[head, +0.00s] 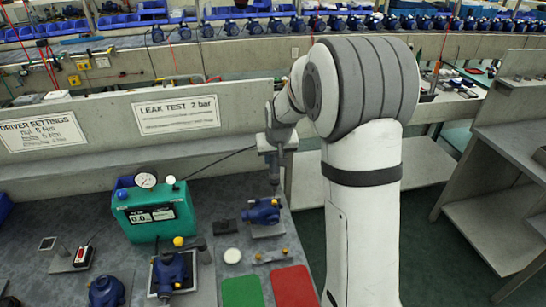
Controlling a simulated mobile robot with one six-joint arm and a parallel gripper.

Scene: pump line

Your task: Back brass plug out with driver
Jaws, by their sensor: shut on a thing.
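My gripper (275,163) points down at the bench's right side, shut on a slim grey tool that looks like the driver (275,180). The tool's lower end is just above or at a blue pump body (263,211) in a dark holder. I cannot tell whether it touches. The brass plug cannot be made out on this pump; it is too small or hidden by the tool. A small brass-coloured piece (285,251) sits on a grey bar in front of the pump.
A green leak tester (155,212) with a gauge stands left of the pump. Another blue pump (172,272) sits on a tray in front of it. Green (242,291) and red (293,287) mats lie at the front. A low wall with signs (177,115) runs behind.

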